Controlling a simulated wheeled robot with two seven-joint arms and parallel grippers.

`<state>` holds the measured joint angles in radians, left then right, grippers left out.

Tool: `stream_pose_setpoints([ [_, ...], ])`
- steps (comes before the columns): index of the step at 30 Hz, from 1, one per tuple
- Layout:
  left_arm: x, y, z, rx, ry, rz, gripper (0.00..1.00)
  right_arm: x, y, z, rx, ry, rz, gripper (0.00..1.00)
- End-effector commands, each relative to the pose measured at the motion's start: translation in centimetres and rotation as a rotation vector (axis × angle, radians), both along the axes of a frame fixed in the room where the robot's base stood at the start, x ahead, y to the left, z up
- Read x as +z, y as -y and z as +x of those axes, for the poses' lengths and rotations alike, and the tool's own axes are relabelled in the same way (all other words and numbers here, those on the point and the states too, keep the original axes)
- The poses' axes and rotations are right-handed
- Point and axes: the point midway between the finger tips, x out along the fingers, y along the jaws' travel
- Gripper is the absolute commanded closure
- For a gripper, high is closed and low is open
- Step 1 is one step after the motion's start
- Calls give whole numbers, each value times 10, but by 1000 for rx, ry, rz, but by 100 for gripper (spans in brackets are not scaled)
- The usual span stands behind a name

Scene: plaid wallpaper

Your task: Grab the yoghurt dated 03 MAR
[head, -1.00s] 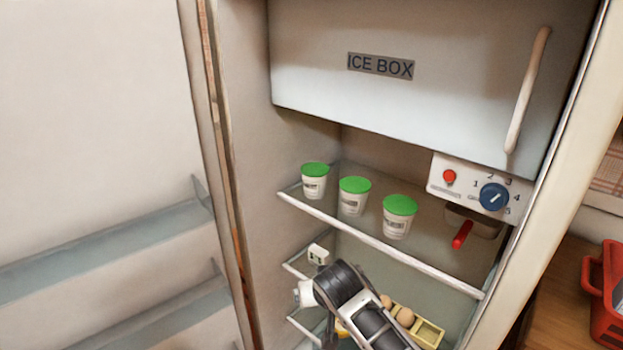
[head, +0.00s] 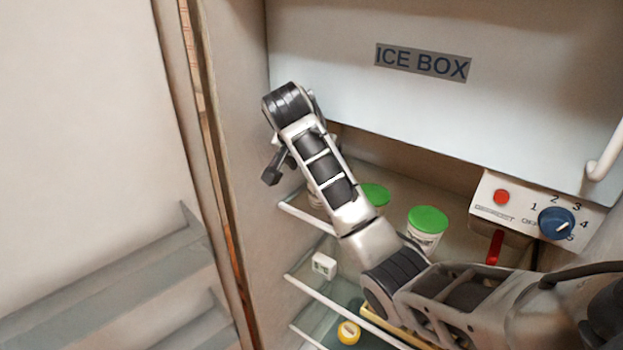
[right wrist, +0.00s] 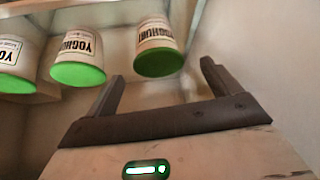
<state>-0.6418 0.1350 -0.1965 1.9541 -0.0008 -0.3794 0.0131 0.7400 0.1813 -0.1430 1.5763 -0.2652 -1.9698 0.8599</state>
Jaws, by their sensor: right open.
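Three white yoghurt pots with green lids stand on the top fridge shelf. In the head view, the right pot (head: 426,224) is clear, the middle pot (head: 375,193) is half hidden by my arm, and the left one (head: 315,200) is mostly hidden. In the right wrist view they appear upside down: one pot (right wrist: 157,50) lies beyond and between my fingertips, with another pot (right wrist: 78,58) and a third pot (right wrist: 17,65) further left. Dates are not legible. My right gripper (right wrist: 161,72) is open and empty. My left gripper is out of view.
The ice box (head: 430,110) closes off the space above the shelf. A control panel with a blue dial (head: 556,223) and a red handle (head: 494,246) are on the right. The fridge side wall (head: 228,150) is close on the left. A small white box (head: 323,264) sits below.

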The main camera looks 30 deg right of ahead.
Motion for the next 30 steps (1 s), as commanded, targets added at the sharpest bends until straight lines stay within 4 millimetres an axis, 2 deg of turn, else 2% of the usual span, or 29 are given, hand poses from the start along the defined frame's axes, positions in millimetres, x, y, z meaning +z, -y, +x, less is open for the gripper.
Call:
stream_pose_setpoints([
  [16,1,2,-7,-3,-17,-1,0,-57,30,19,-2,-6,0,11],
  [25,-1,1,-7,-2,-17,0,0,-62,33,21,0,-2,1,11],
  [26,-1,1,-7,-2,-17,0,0,-62,33,21,0,-2,0,16],
  [30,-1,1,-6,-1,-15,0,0,-62,33,21,0,-2,0,55],
])
